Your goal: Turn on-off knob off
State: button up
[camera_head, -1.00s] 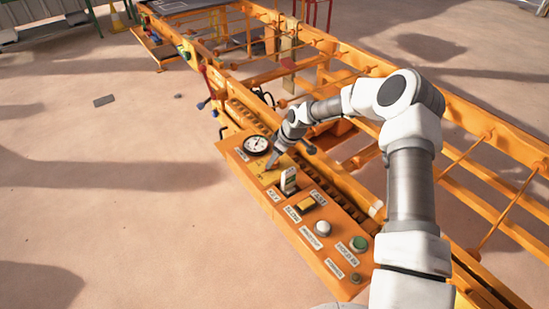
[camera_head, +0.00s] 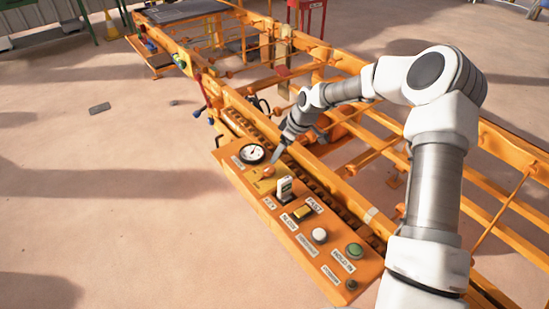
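The orange control panel (camera_head: 314,238) runs along the near end of the orange frame. A small orange-red knob (camera_head: 268,171) sits on a yellow plate (camera_head: 263,184) between the round gauge and the white-tagged key; I take it for the on-off knob. Its pointing direction is too small to read. My gripper (camera_head: 275,159) comes down from the upper right, its narrow tip just above and right of the knob in the picture. I cannot tell whether it touches the knob. The fingers are too small to show whether they are open or shut.
A round gauge (camera_head: 252,154) is left of the gripper tip. The key with a white tag (camera_head: 284,188), a yellow switch (camera_head: 303,211), a white button (camera_head: 320,235) and a green button (camera_head: 355,250) follow down the panel. Orange rails (camera_head: 350,130) lie behind. The floor at left is mostly clear.

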jog(key=v, duration=0.6)
jog(key=shift+d+r+p, duration=0.2)
jog(key=shift+r+p, duration=0.15)
jog(key=shift+p, duration=0.05)
jog(key=shift+s, duration=0.1)
